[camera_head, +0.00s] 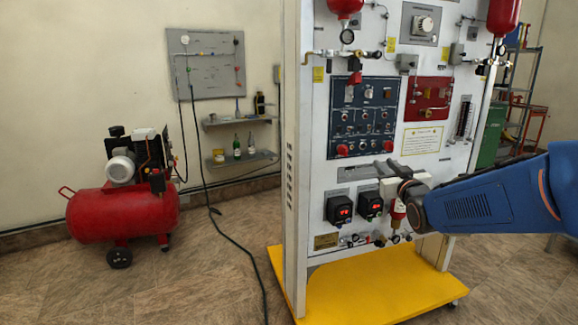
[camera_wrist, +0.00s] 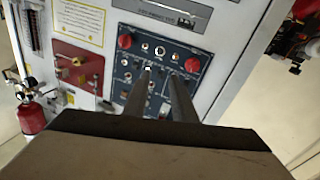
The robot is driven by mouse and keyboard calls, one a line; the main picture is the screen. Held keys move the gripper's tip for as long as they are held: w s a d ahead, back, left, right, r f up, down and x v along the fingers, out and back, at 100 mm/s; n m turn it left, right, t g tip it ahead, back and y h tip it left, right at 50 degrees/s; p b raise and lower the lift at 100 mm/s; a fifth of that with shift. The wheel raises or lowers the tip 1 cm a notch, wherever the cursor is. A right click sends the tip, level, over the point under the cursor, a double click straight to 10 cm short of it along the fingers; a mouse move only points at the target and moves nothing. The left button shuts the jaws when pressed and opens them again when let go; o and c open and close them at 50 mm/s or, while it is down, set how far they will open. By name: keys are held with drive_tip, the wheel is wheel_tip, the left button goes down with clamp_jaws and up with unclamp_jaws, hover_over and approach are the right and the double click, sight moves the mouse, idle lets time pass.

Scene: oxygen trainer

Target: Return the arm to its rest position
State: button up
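My arm (camera_head: 490,203), blue and dark grey, reaches in from the right edge of the head view toward the lower front of the trainer panel (camera_head: 340,90). My gripper (camera_head: 384,167) is in front of the panel, below the blue switch section. In the wrist view, my gripper's two dark fingers (camera_wrist: 162,74) point at the blue switch section (camera_wrist: 125,75), with a narrow gap and nothing between them. The panel looks upside down there. I cannot tell the exact distance from fingertips to panel.
The trainer stands on a yellow base (camera_head: 360,290). A red gas bottle (camera_wrist: 32,118) shows in the wrist view. A red compressor (camera_head: 122,210) stands at the left, and a black cable (camera_head: 235,240) lies across the floor.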

drive_tip(key=s+f+g, duration=0.4)
drive_tip(key=s+f, duration=0.2)
drive_tip(key=s, duration=0.7)
drive_tip(key=s+f+m+g, duration=0.1)
drive_tip(key=s+f+g, duration=0.4)
drive_tip(key=s, duration=0.9)
drive_tip(key=s+f+m+g+h, duration=0.1)
drive_tip(key=s+f+g, duration=0.3)
drive_tip(key=s, duration=1)
wheel_tip(320, 180, down, 3)
drive_tip(key=shift+s+f+g, duration=0.15)
drive_tip(key=shift+s+g, duration=0.1)
drive_tip(key=shift+g, duration=0.15)
drive_tip(key=shift+c, duration=0.7)
